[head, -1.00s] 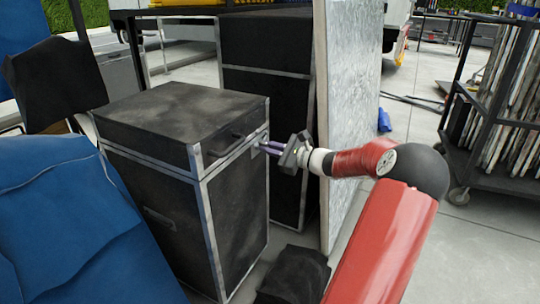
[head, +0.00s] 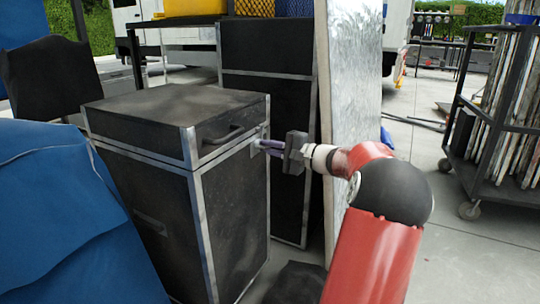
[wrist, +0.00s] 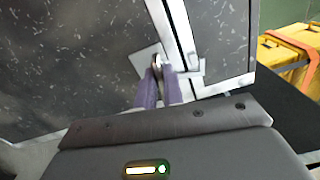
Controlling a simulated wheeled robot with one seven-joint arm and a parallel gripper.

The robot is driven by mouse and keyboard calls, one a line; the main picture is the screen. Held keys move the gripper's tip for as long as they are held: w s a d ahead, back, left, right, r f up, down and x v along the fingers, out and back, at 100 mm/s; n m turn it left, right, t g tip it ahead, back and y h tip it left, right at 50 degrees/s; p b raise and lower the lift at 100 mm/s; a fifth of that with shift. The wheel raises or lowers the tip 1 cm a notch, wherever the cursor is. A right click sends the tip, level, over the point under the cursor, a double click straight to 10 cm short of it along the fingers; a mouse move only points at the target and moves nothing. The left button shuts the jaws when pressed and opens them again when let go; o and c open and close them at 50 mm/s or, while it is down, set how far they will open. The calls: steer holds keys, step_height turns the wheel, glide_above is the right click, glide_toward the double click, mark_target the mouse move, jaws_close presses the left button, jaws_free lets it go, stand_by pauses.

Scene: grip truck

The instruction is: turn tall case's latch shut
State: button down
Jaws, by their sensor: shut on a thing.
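The tall case (head: 235,205) is black with metal edging and stands upright in the middle left of the head view, its lid down. A dark handle (head: 222,139) sits on the lid's right side. My gripper (head: 259,145) reaches that side from the right at the lid seam. In the wrist view its purple fingers (wrist: 158,78) are shut on the latch (wrist: 157,60), a small metal piece on a plate by the seam. The fingers hide part of the latch, so I cannot tell how far it is turned.
A second black case (head: 290,120) stands behind. A silvery upright panel (head: 352,120) is close behind my arm. Blue cloth (head: 70,220) covers the left. A wheeled rack (head: 490,150) stands at the right, with open floor before it. A dark object (head: 295,284) lies below my arm.

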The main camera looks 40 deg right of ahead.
steer(key=shift+n, duration=0.9)
steer(key=c, duration=1.5)
jaws_free()
steer(key=v, duration=0.7)
steer(key=shift+s+d, duration=0.1)
steer(key=shift+s, duration=0.3)
steer(key=shift+f, duration=0.1)
